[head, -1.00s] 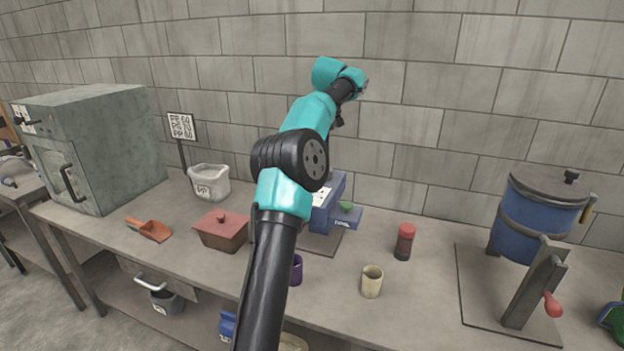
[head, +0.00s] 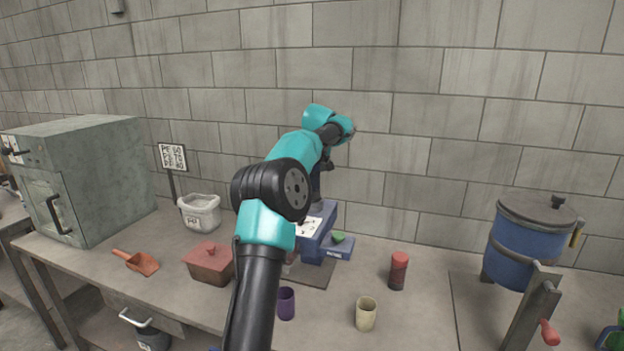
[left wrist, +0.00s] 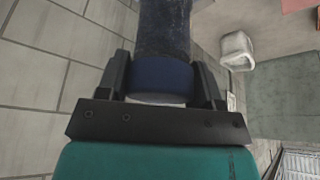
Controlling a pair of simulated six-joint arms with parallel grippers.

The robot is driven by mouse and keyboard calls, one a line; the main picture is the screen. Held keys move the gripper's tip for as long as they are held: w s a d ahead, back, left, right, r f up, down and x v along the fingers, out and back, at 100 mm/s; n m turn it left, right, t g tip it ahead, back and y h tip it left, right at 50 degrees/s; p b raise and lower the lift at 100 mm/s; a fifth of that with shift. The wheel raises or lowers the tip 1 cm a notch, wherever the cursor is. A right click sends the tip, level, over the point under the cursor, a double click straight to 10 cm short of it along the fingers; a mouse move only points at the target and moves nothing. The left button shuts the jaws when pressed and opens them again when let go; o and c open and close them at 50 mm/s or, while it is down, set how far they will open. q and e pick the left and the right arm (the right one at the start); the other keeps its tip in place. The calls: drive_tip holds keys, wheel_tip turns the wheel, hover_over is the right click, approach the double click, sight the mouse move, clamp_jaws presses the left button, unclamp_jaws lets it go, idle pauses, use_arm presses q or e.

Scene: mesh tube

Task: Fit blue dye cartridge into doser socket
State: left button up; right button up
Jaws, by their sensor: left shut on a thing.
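The doser appears to be the blue machine (head: 325,215) with a white label plate, standing on a grey base plate mid-bench behind my left arm. My left gripper (left wrist: 165,90) is shut on a dark blue cylinder, the blue dye cartridge (left wrist: 165,35), its blue band between the two fingers in the left wrist view. In the head view the gripper is above the doser and largely hidden by the wrist. A dark blue piece, likely the cartridge, shows below the wrist there. I cannot make out the socket. My right gripper is not in view.
A purple cup (head: 286,303), a cream cup (head: 366,313) and a red-topped jar (head: 398,270) stand near the doser. A lidded red-brown box (head: 208,263), orange scoop (head: 136,262) and white bucket (head: 199,213) are left. A blue drum (head: 530,240) stands right.

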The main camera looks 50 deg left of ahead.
use_arm(q)
drive_tip(key=shift+f, duration=0.1)
drive_tip(key=shift+f, duration=1.9)
drive_tip(key=shift+f, duration=0.15)
drive_tip(key=o, duration=1)
drive_tip(key=v, duration=1.2)
